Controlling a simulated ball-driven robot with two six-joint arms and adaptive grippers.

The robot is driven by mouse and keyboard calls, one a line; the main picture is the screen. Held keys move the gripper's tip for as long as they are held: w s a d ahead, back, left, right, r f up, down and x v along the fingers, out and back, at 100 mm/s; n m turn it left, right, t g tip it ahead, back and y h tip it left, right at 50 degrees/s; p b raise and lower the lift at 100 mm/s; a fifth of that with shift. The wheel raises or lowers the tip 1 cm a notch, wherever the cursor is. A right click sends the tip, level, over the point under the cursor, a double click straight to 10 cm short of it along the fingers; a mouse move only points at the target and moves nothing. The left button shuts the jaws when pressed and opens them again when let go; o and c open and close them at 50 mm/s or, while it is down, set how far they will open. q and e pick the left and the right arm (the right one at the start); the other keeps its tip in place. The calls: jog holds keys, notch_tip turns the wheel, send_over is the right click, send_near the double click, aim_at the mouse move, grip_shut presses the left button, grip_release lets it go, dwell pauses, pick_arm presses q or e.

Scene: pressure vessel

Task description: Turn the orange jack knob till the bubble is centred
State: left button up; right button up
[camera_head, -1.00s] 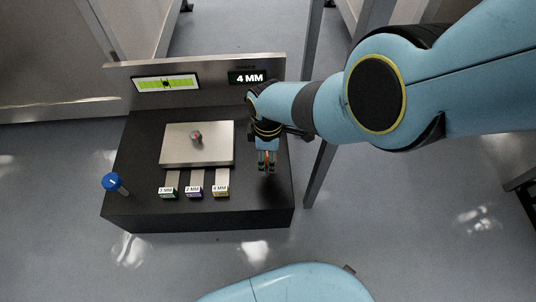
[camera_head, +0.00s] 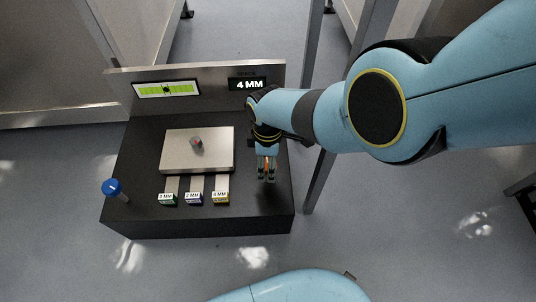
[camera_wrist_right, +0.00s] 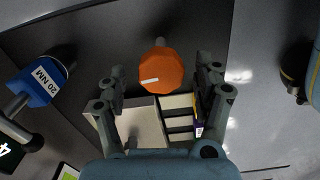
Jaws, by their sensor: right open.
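The orange jack knob (camera_wrist_right: 161,70) is a faceted orange head on a grey stem in the right wrist view. My right gripper (camera_wrist_right: 164,78) is open, with one finger on each side of the knob and visible gaps. In the head view my right gripper (camera_head: 266,178) points down over the right part of the black bench, and only a bit of orange shows between its fingers. The green bubble level (camera_head: 166,88) is on the back panel, with a dark mark near its middle; the bubble is too small to judge exactly. My left gripper is not in view.
A 4 MM display (camera_head: 249,84) is right of the level. A metal plate (camera_head: 180,160) and several labelled shims (camera_head: 194,199) lie left of my gripper. A blue-topped tool (camera_head: 112,187) stands at the left edge. A blue 20 NM piece (camera_wrist_right: 42,82) shows in the wrist view.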

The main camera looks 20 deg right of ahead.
jog(key=shift+r, duration=3.6)
jog(key=shift+s, duration=0.15)
